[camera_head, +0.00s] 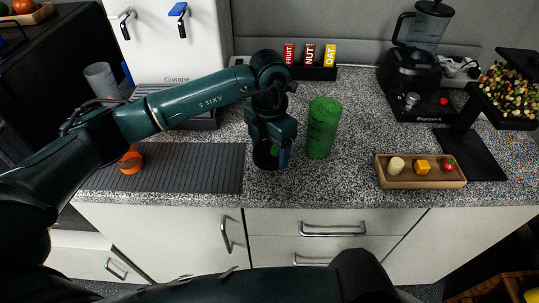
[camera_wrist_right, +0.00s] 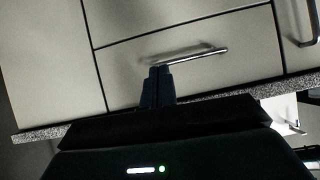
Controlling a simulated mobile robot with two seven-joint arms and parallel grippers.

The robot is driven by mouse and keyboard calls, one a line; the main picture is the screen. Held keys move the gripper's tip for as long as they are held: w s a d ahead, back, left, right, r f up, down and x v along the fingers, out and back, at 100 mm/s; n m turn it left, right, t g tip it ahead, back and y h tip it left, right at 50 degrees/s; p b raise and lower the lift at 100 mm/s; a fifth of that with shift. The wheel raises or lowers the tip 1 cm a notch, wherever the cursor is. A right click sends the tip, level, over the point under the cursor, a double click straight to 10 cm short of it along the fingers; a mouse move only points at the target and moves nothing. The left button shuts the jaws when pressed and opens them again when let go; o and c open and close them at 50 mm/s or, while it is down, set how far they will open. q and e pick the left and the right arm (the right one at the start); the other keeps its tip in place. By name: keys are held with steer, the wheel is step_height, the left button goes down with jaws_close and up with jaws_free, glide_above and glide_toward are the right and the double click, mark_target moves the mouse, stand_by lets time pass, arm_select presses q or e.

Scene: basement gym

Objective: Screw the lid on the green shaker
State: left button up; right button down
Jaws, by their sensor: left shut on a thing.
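The green shaker (camera_head: 322,127) stands upright on the speckled counter, right of my left gripper. It is a tall, see-through green cup. My left gripper (camera_head: 270,158) points down at the counter and is shut on a dark round thing with a bit of green, which looks like the lid (camera_head: 264,155). The fingers partly hide it, and I cannot tell whether it touches the counter. The lid is beside the shaker, apart from it. My right gripper (camera_wrist_right: 157,78) shows in the right wrist view with its fingers together and empty, in front of a drawer handle.
A wooden tray (camera_head: 421,184) with small food pieces lies on the right. Behind it is a black blender (camera_head: 410,85). Packets in a black holder (camera_head: 313,73) stand at the back. A grey ribbed mat (camera_head: 190,168) with an orange thing (camera_head: 131,160) lies left.

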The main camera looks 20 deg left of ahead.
mark_target(269, 152)
arm_select(q)
step_height(269, 152, up, 6)
steer(key=shift+r+b, duration=0.2)
steer(key=shift+b, duration=0.2)
steer(key=shift+r, duration=0.55)
arm_select(e)
steer(key=shift+w+a+r, duration=0.1)
steer(key=shift+a+r, duration=0.05)
steer(key=shift+a, duration=0.1)
